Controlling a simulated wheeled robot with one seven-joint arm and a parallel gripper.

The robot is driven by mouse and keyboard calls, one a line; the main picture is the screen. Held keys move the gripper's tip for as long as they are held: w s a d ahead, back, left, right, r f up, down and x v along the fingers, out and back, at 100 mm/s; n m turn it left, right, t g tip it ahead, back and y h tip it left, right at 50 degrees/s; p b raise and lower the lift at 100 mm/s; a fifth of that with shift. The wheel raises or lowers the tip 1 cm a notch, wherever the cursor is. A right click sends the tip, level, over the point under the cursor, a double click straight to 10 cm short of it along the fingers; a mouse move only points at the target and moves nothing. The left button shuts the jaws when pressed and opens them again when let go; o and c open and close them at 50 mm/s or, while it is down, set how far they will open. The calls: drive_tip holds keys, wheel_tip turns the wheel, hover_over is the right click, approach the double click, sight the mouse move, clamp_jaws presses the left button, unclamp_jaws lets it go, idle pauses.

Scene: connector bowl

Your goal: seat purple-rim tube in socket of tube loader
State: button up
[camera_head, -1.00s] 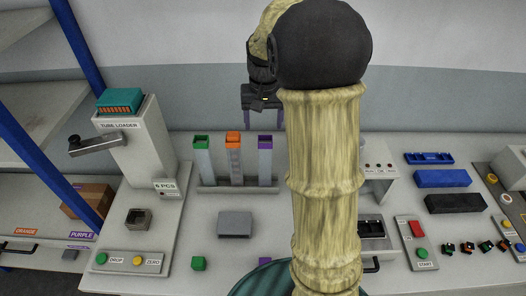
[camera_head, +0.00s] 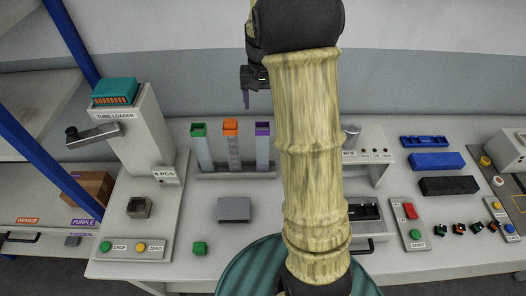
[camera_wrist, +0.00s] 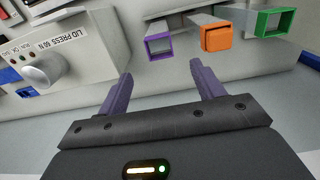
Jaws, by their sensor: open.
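The purple-rim tube (camera_head: 262,150) stands upright at the right end of a rack, beside an orange-rim and a green-rim tube. In the wrist view its square purple rim (camera_wrist: 158,47) shows beyond the fingers, with the top open. My gripper (camera_wrist: 163,85) is open and empty, its purple fingers spread and apart from the tube. In the head view my gripper (camera_head: 248,97) is above and behind the rack, partly hidden by my arm. The tube loader (camera_head: 132,130) stands at the left, with a dark square socket (camera_head: 139,207) on its base.
The orange-rim tube (camera_head: 232,145) and green-rim tube (camera_head: 202,148) stand close by in the rack (camera_head: 235,175). A grey block (camera_head: 234,209) and a green piece (camera_head: 199,248) lie in front. The lid press (camera_wrist: 60,65) is near my gripper. The loader's lever (camera_head: 95,134) juts left.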

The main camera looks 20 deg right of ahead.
sight(262, 131)
wheel_tip(262, 131, down, 8)
drive_tip(key=shift+f+p, duration=0.1)
drive_tip(key=shift+p, duration=0.9)
drive_tip(key=shift+f, duration=0.1)
drive_tip(key=shift+s+f+p, duration=0.1)
drive_tip(key=shift+f+p, duration=0.25)
drive_tip(key=shift+p, duration=0.15)
wheel_tip(262, 131, down, 3)
drive_tip(key=shift+s+f+p, duration=0.1)
drive_tip(key=shift+p, duration=0.75)
drive_tip(key=shift+f, duration=0.55)
drive_tip(key=shift+w, duration=0.2)
